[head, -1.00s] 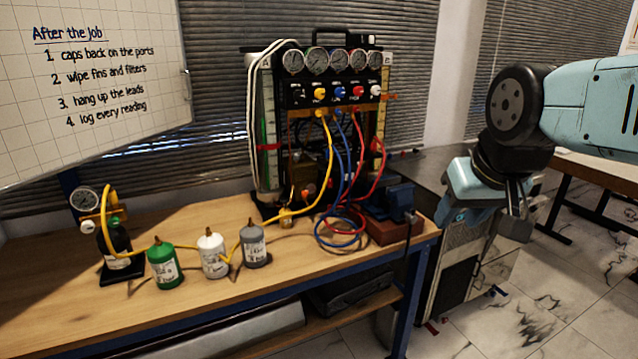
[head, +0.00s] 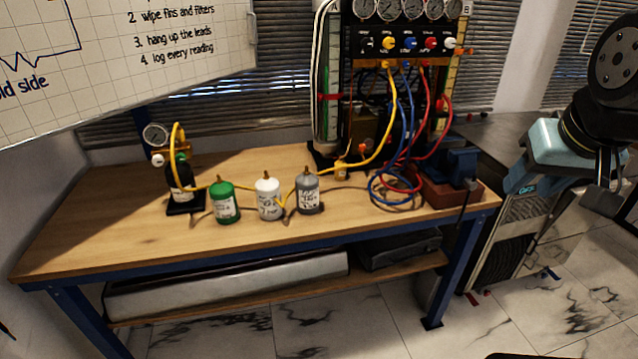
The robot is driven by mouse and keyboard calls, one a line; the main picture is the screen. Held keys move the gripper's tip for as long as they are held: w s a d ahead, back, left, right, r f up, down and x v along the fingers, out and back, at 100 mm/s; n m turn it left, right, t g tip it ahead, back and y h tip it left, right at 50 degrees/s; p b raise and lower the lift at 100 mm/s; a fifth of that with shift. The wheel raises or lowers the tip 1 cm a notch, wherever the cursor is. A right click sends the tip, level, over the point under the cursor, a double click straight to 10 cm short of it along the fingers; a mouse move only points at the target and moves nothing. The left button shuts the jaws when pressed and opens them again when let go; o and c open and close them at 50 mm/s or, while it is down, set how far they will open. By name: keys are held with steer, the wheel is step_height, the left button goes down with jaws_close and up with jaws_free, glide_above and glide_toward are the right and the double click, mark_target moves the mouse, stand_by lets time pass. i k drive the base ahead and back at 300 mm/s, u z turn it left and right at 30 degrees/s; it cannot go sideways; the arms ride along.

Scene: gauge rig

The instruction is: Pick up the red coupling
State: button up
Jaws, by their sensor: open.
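I cannot single out the red coupling with certainty. A red hose (head: 446,118) hangs from a red fitting (head: 426,64) under the gauge panel's red knob (head: 431,43), and its lower end is lost among the coiled hoses. Small red pieces (head: 480,298) also lie on the floor by the grey cabinet, too small to identify. My gripper (head: 604,200) is at the right edge, right of the bench and over the cabinet side in the picture. It is open, dark and partly cut off, with nothing seen in it.
The wooden bench (head: 120,235) carries green (head: 224,204), white (head: 268,203) and grey (head: 307,194) bottles, a black bottle with a gauge (head: 180,180), and a vise (head: 462,168) on a brick-red block. The gauge rig (head: 333,100) stands behind. Its front left is bare.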

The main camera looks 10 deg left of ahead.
mark_target(440, 102)
steer(key=k, duration=1.3)
steer(key=u, duration=0.45)
steer(key=i, duration=0.9)
steer(key=u, duration=0.7)
steer(key=i, duration=1.1)
steer(key=z, duration=0.75)
steer(key=i, duration=0.75)
steer(key=z, duration=0.7)
steer(key=k, duration=0.65)
